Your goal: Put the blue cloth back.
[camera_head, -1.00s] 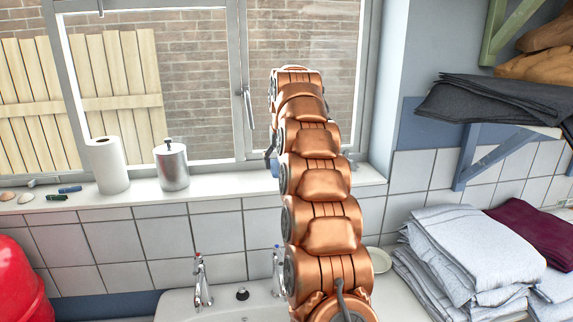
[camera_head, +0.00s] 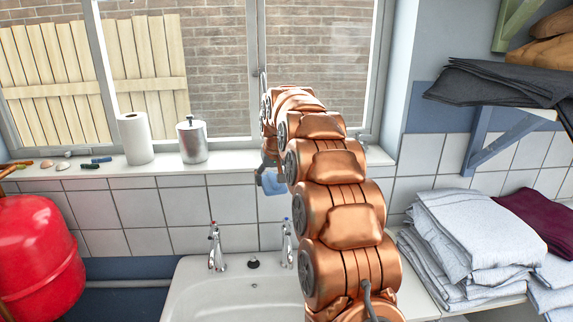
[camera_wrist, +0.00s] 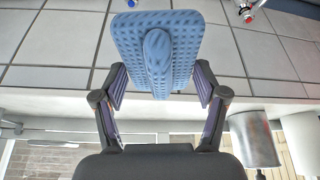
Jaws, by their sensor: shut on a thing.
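The blue cloth (camera_wrist: 182,62) has a dimpled surface and a fold bulging along its middle. In the wrist view it sits between the fingertips of my gripper (camera_wrist: 160,85), which is shut on it. White wall tiles lie behind it there. In the head view a small part of the cloth (camera_head: 272,183) shows left of my copper arm, below the window sill and above the sink taps. My arm hides most of the gripper in that view. I cannot tell how far the cloth is from the tiles.
The window sill (camera_head: 92,170) carries a paper roll (camera_head: 136,138) and a metal canister (camera_head: 192,140). Below are a white sink (camera_head: 235,290) and taps (camera_head: 216,246). A red container (camera_head: 38,255) stands left. Folded towels (camera_head: 465,240) lie right, below a shelf with dark cloth (camera_head: 500,88).

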